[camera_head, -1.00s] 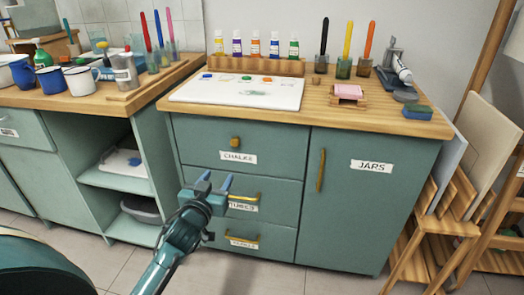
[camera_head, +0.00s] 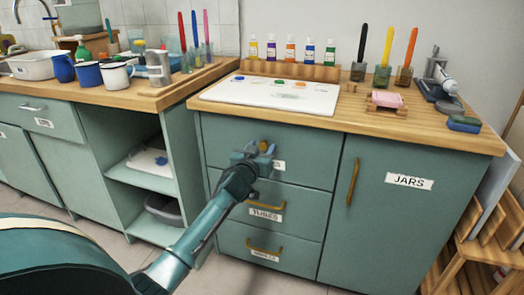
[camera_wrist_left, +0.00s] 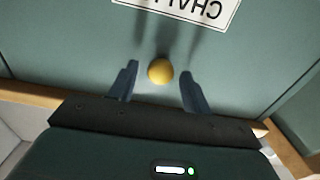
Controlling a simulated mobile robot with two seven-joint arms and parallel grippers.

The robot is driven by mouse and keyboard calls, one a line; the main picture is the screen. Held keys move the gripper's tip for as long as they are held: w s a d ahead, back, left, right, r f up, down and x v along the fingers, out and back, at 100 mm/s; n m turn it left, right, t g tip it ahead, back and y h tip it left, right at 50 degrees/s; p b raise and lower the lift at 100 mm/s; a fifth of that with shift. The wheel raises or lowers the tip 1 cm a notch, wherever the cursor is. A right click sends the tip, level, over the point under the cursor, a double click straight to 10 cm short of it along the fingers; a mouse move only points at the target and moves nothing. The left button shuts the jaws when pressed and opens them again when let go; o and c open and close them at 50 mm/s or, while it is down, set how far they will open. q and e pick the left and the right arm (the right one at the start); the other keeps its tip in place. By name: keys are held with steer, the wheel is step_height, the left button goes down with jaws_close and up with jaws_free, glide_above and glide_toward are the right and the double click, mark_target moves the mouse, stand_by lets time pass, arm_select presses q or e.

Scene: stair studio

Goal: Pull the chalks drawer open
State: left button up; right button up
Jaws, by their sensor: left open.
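The chalks drawer (camera_head: 222,142) is the top drawer of the teal cabinet and is closed. Its label is mostly hidden behind my gripper in the head view; in the left wrist view the label (camera_wrist_left: 185,8) shows upside down and cut off. Its round yellow knob (camera_wrist_left: 160,71) sits between the two fingers of my left gripper (camera_wrist_left: 158,85), with a gap on each side. In the head view my left gripper (camera_head: 262,150) is open in front of the drawer, over the knob. My right gripper is not in view.
Below are the tubes drawer (camera_head: 290,217) and another drawer with yellow bar handles. The jars door (camera_head: 408,215) is on the right. A white palette (camera_head: 270,95), paint bottles and a pink block stand on the worktop. Open shelves (camera_head: 140,180) are to the left.

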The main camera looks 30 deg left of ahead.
arm_select(q)
steer(key=shift+w, duration=0.4)
jaws_close()
stand_by(0.4)
